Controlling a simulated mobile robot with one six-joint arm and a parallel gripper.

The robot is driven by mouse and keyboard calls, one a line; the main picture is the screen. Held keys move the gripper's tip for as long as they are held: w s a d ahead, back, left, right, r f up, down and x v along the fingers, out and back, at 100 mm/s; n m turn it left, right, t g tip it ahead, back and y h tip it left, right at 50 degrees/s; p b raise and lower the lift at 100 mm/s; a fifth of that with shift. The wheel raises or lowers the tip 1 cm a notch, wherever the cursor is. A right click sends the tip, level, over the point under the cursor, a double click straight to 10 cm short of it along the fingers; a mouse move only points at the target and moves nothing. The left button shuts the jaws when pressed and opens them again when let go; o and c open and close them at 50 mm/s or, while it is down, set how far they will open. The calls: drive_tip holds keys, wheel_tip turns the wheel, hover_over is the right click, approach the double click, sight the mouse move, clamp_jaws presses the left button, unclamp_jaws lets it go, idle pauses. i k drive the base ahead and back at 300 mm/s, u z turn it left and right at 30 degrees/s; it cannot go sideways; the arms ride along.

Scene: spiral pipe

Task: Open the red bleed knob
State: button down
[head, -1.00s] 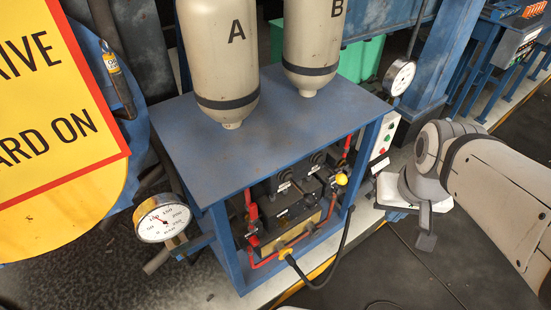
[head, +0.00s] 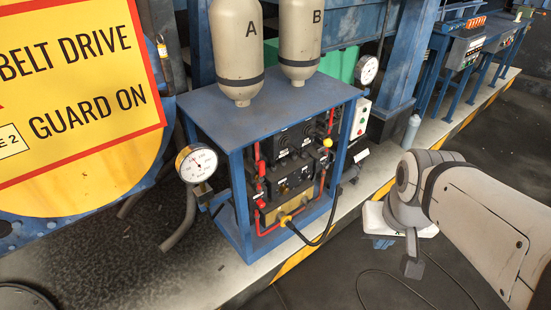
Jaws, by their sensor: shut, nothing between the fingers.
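The blue stand (head: 280,95) carries a dark valve block (head: 292,185) with red pipes around it. Red fittings (head: 260,168) show on its left side; they are small, and I cannot tell which one is the bleed knob. A yellow knob (head: 327,142) sits at the upper right of the block. My gripper (head: 412,266) is at the end of my arm on the right, over the dark floor, well to the right of the stand and apart from it. It is shut and holds nothing; its fingers are hard to make out.
Tanks A (head: 237,50) and B (head: 300,40) stand on the stand's top. A dial gauge (head: 196,163) juts out left; another (head: 367,69) is behind. A black hose (head: 322,238) loops out front. A yellow guard sign (head: 75,85) is at left. The floor in front is clear.

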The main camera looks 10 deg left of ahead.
sight(261, 203)
drive_tip(key=u, duration=0.7)
drive_tip(key=i, duration=1)
drive_tip(key=z, duration=0.6)
drive_tip(key=k, duration=1.7)
drive_tip(key=u, duration=0.25)
drive_tip(key=i, duration=0.9)
drive_tip(key=u, duration=0.05)
